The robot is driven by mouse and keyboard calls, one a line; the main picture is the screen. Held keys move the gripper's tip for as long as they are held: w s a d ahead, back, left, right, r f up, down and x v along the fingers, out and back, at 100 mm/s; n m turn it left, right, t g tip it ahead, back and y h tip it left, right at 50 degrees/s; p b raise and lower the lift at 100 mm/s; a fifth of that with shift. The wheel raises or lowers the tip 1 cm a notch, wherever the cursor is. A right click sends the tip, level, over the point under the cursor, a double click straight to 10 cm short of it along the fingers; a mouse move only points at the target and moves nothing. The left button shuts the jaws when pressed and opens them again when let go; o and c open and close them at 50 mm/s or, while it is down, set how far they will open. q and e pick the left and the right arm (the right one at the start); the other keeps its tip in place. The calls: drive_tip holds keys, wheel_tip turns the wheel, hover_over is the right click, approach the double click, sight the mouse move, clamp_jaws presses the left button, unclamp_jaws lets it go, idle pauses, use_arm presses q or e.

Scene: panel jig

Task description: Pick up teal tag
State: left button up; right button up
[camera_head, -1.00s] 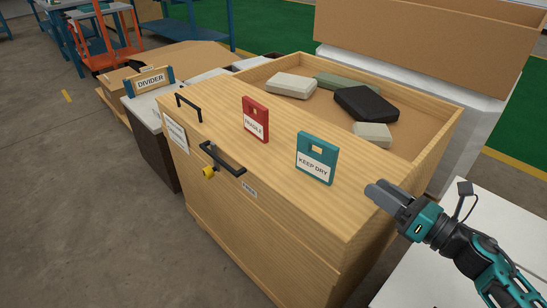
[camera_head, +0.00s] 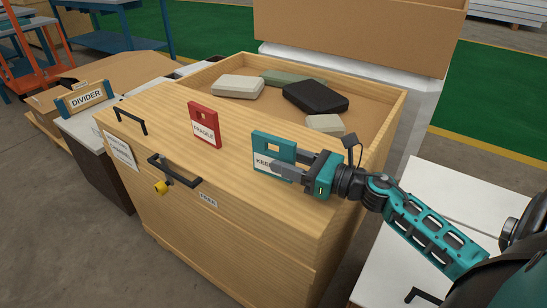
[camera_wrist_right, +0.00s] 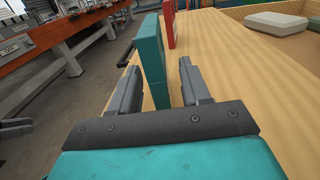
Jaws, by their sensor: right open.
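The teal tag (camera_head: 266,141), labelled KEEP DRY, stands upright on the wooden top, its lower right part hidden behind my right gripper. My right gripper (camera_head: 288,164) reaches in from the right with its fingers at the tag. In the right wrist view the teal tag (camera_wrist_right: 152,55) stands edge-on between the two open fingers of my right gripper (camera_wrist_right: 160,68). A gap shows on the right side of the tag, and the left finger is closer to it. My left gripper is not in the head view.
A red FRAGILE tag (camera_head: 204,125) stands behind and left of the teal one. An open wooden tray part (camera_head: 400,110) holds several blocks, including a black one (camera_head: 315,97). A black handle (camera_head: 174,171) and yellow lock (camera_head: 160,187) are on the cabinet front.

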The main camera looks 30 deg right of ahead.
sight(254, 149)
drive_tip(key=shift+x, duration=1.9)
drive_tip(key=shift+c, duration=0.2)
clamp_jaws()
drive_tip(key=shift+r, duration=0.1)
